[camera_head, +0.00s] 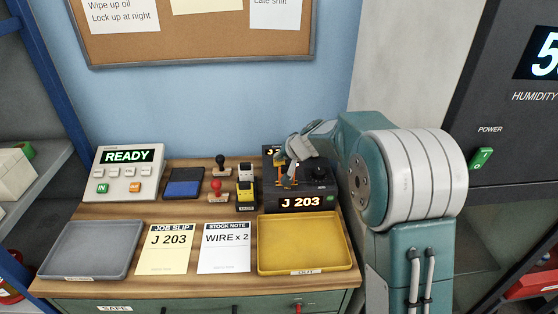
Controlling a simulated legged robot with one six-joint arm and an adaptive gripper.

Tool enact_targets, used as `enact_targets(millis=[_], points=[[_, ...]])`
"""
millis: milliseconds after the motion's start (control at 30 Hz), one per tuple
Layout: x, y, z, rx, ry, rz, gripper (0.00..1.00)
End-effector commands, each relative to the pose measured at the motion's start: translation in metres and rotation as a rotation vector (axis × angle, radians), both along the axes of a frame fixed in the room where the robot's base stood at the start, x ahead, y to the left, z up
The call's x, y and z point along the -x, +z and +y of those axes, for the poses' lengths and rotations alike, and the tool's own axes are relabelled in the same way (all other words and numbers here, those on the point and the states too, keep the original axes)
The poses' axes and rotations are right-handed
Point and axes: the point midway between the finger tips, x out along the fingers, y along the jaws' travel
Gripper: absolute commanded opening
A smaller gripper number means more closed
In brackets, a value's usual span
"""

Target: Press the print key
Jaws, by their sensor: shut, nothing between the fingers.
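A small green mark (330,196) shows right of the display, and a round black knob (320,172) sits on top. No key here is readable as a print key. My gripper (287,182) is shut and empty, with its fingers over the upper left of the machine and hiding part of it. Whether it touches the machine cannot be told. The job slip (166,249) also reads "J 203".
A grey console (117,170) reads "READY" and has several keys. Stamps (216,189), a dark blue pad (184,186) and a yellow-and-black item (246,190) stand between. A grey tray (60,276), a stock note (224,250) and a yellow OUT tray (305,262) lie in front.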

Motion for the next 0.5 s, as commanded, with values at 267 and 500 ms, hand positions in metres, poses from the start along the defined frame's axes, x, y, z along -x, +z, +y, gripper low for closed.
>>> enact_targets(millis=[267, 500], points=[[0.0, 0.011, 0.0, 0.001, 0.001, 0.0, 0.0], [0.0, 0.017, 0.0, 0.0, 0.001, 0.001, 0.0]])
